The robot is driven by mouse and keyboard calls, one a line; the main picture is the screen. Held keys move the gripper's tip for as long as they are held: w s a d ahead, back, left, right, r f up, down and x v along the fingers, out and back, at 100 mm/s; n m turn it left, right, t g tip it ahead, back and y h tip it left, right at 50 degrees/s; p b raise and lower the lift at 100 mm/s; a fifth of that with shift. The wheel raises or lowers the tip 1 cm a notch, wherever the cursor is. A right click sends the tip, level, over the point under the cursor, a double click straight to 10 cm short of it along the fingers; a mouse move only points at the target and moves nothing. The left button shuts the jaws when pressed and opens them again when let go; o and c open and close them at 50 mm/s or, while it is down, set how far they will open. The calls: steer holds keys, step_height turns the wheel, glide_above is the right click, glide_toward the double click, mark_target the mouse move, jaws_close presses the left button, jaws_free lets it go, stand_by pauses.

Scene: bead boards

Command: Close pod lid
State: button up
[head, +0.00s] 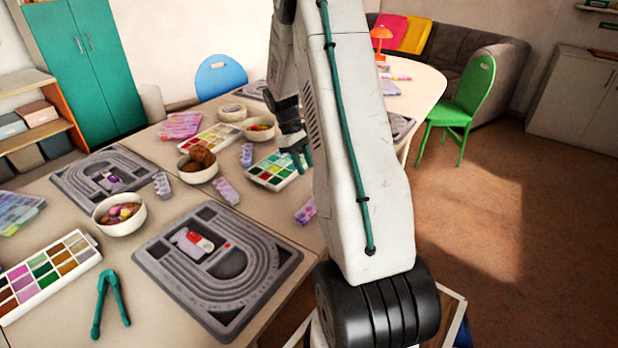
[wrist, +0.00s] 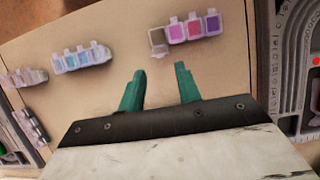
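A pod strip (wrist: 186,30) lies on the table ahead of my gripper in the wrist view. Its pods on the right look shut, with pink and purple contents. The pod at its left end (wrist: 158,41) looks pale and empty, with its lid apparently swung open. My gripper (wrist: 160,76) has two teal fingers spread apart with nothing between them. The strip is beyond the fingertips, not touching them. In the head view my gripper (head: 301,162) hangs over the table beside a palette of coloured beads (head: 272,171), partly hidden by my arm. I cannot tell which head-view strip this is.
Other pod strips lie left in the wrist view, including a blue one (wrist: 81,57). Grey bead boards flank the table area, one at right (wrist: 290,70). Bowls (head: 120,214), a front board (head: 275,265) and teal pliers (head: 108,300) crowd the table in the head view.

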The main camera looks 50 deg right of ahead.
steer(key=x, duration=0.5)
steer(key=shift+f, duration=0.1)
jaws_close()
